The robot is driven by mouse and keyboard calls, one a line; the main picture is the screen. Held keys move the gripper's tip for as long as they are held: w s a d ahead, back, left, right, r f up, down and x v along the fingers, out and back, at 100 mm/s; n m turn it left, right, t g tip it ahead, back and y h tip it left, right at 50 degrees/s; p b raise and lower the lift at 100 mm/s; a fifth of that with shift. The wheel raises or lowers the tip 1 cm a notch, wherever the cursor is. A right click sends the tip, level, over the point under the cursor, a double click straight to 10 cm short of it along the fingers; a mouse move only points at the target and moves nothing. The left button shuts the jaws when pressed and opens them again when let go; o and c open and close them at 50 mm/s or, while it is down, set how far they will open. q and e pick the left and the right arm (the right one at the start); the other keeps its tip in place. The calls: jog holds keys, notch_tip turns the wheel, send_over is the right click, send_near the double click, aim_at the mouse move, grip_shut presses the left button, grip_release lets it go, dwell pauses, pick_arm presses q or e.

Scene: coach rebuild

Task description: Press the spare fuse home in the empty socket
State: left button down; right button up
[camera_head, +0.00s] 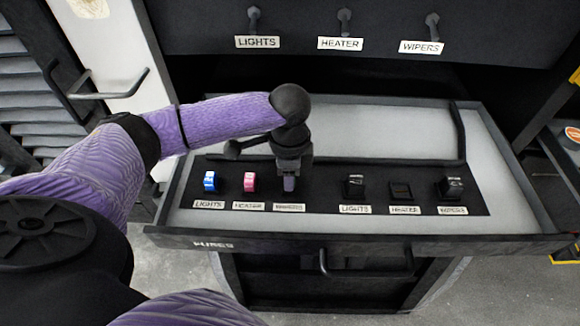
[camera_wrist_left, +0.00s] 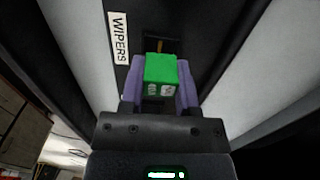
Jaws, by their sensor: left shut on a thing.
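My left gripper (camera_head: 289,184) points down over the third place of the left group on the black fuse panel (camera_head: 322,200). In the left wrist view it is shut on a green fuse (camera_wrist_left: 161,72), with a purple finger on each side. A dark slot with a brownish strip shows just past the fuse, beside a WIPERS label (camera_wrist_left: 120,38). I cannot tell how deep the fuse sits. To the left stand a blue fuse (camera_head: 210,181) at LIGHTS and a pink fuse (camera_head: 249,181) at HEATER. My right gripper is not in view.
The right group has black blocks at LIGHTS (camera_head: 355,186) and WIPERS (camera_head: 450,188), and a low, flat socket at HEATER (camera_head: 401,190). The panel lies in an open grey drawer (camera_head: 510,205) with a dark rim. Labelled switches (camera_head: 344,22) hang above the drawer.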

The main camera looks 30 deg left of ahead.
pick_arm(q)
jog(key=shift+f, duration=0.65)
jog(key=shift+r+p, duration=0.1)
jog(key=shift+p, duration=0.4)
jog(key=shift+p, duration=0.5)
dwell(0.7)
jog(key=shift+p, duration=0.45)
jog(key=shift+s+f, duration=0.1)
jog(key=shift+f, duration=0.35)
dwell(0.7)
